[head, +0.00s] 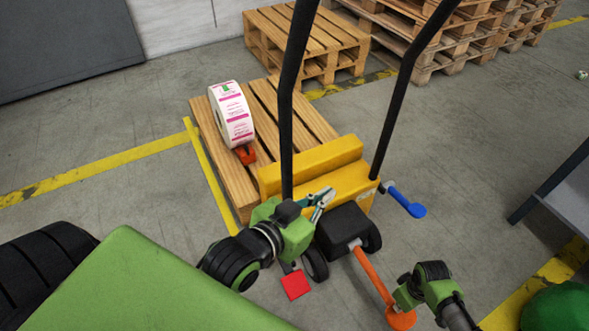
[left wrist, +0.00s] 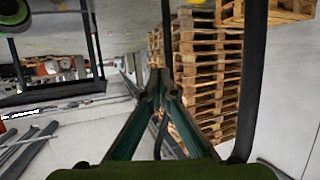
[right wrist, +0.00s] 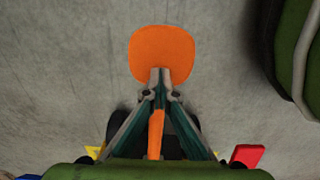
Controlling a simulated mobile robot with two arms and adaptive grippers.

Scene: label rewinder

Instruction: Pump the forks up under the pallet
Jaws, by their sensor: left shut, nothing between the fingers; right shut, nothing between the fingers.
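The yellow pallet truck (head: 345,183) stands with its body against the end of a wooden pallet (head: 290,112); its forks are hidden. An orange pump pedal (head: 370,275) slopes from the truck's black housing (head: 341,224) to a round pad, which shows in the right wrist view (right wrist: 160,50). My right gripper (head: 399,301) is shut and empty, its tips over the pad's near edge; I cannot tell whether they touch. My left gripper (head: 325,196) is shut and empty in front of the yellow body, between the black handle bars. It also shows in the left wrist view (left wrist: 158,78).
A white label roll (head: 231,115) stands on the pallet beside an orange wedge (head: 246,154). A blue lever (head: 406,200) and a red pedal (head: 295,285) flank the truck. Stacked pallets (head: 455,35) stand behind. A grey table (head: 565,190) is at the right.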

